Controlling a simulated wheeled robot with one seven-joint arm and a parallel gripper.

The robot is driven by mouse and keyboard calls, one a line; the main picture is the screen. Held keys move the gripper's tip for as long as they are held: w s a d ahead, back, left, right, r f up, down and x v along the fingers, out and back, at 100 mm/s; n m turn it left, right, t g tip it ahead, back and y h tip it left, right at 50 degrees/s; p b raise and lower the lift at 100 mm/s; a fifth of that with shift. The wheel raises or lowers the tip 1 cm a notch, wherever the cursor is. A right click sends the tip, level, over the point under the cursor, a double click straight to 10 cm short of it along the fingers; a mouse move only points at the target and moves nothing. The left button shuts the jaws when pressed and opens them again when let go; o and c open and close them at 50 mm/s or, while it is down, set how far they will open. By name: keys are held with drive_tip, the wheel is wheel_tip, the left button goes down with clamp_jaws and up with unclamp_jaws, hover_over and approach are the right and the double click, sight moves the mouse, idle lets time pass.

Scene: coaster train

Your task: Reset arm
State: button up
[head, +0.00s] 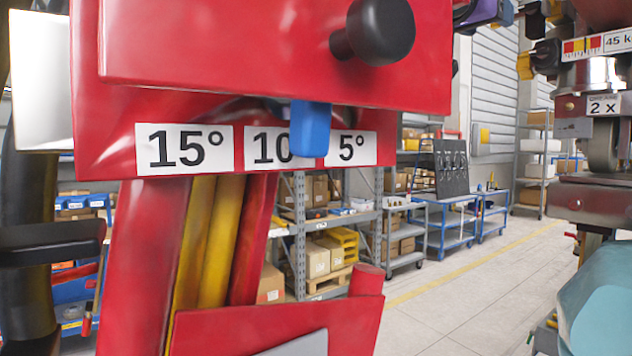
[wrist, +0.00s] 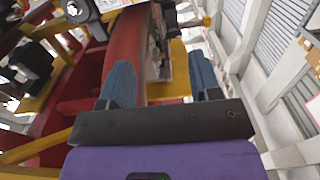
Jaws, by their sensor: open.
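My gripper (wrist: 160,65) is open in the wrist view, with two blue fingers spread apart. A red tube (wrist: 126,48) and a yellow part (wrist: 180,58) lie beyond the fingers; nothing is clearly held. In the head view, a purple and blue shape at the top right edge of the red machine may be my gripper, mostly hidden. The red machine (head: 250,45) fills the left, with a black knob (head: 380,32) and a blue tab (head: 310,128). The tab hangs between the 10° label (head: 265,147) and the 5° label (head: 352,148), partly covering the 10° label. Which part is the task's arm, I cannot tell.
A metal machine column (head: 603,110) with a "2 x" label stands at the right. Shelves with boxes (head: 318,255) and blue carts (head: 445,222) stand behind. The tiled floor (head: 470,290) between the machine and column looks clear.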

drive_tip(key=s+d+f+n+g+y, duration=0.1)
drive_tip(key=s+f+n+y, duration=0.2)
drive_tip(key=s+f, duration=0.4)
drive_tip(key=s+f+n+g+y, duration=0.2)
drive_tip(key=s+f+y, duration=0.3)
drive_tip(key=f, duration=1.1)
drive_tip(key=s+d+f+n+g+y, duration=0.1)
drive_tip(key=s+f+n+y, duration=0.3)
drive_tip(key=s+f, duration=0.4)
wheel_tip(320, 180, down, 4)
drive_tip(key=shift+s+d+r+n+g, duration=0.2)
drive_tip(key=shift+s+d+n+g, duration=0.15)
drive_tip(key=shift+n, duration=0.25)
drive_tip(key=s+f+y, duration=0.1)
drive_tip(key=f, duration=0.1)
drive_tip(key=s+a+f+n+y, duration=0.1)
drive_tip(key=s+f, duration=0.1)
drive_tip(key=f, duration=0.1)
drive_tip(key=s+a+f+y, duration=0.1)
drive_tip(key=s+f, duration=0.1)
drive_tip(key=shift+s+a+f, duration=0.1)
drive_tip(key=shift+a+f, duration=0.05)
drive_tip(key=shift+f, duration=0.2)
drive_tip(key=shift+c, duration=0.2)
